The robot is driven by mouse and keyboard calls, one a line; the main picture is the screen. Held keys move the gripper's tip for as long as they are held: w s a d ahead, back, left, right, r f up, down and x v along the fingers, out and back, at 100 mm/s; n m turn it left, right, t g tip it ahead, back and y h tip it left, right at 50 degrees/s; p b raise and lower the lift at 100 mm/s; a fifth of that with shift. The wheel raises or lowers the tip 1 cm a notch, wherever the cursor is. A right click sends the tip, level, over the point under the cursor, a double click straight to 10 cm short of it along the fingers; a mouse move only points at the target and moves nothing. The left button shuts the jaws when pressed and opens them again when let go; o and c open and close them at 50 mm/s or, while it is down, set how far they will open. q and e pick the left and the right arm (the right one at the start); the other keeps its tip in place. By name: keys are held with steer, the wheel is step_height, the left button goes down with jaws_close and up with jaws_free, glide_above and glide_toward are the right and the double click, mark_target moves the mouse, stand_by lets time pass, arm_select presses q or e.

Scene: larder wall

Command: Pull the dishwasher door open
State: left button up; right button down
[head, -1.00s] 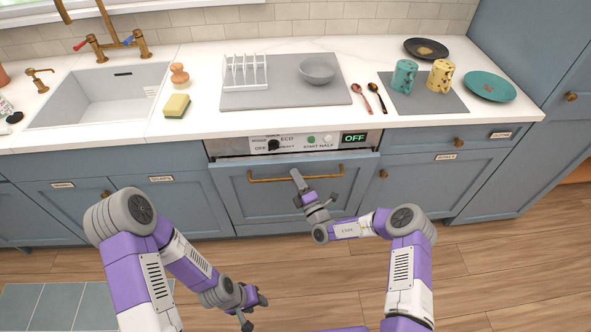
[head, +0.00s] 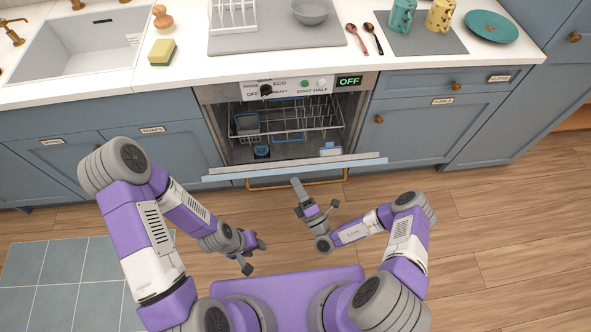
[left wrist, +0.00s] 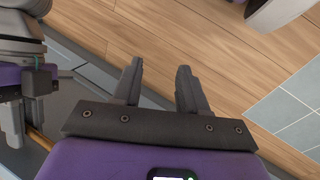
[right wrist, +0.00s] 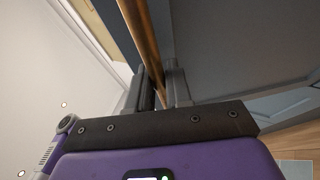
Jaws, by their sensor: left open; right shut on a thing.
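The dishwasher door (head: 295,168) is tilted partly open, its top edge leaning out toward me in the head view. Its brass handle (head: 330,182) runs along the front below that edge. My right gripper (head: 296,183) is at the handle; in the right wrist view the brass bar (right wrist: 138,40) passes between the fingers (right wrist: 160,85), which are shut on it. My left gripper (head: 256,256) is open and empty, held low over the floor left of the right gripper. Its spread fingers (left wrist: 158,80) show in the left wrist view.
Inside the dishwasher a wire rack (head: 300,125) shows, with a grey basket and a few small items. The control panel (head: 300,87) reads OFF. A sink (head: 75,45), sponge (head: 162,51), drying mat, bowl, spoons and mugs are on the counter. Wooden floor (head: 470,225) is free at right.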

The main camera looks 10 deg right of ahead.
steer(key=shift+s+f+b, duration=0.3)
steer(key=shift+s+f, duration=0.8)
steer(key=shift+s, duration=0.25)
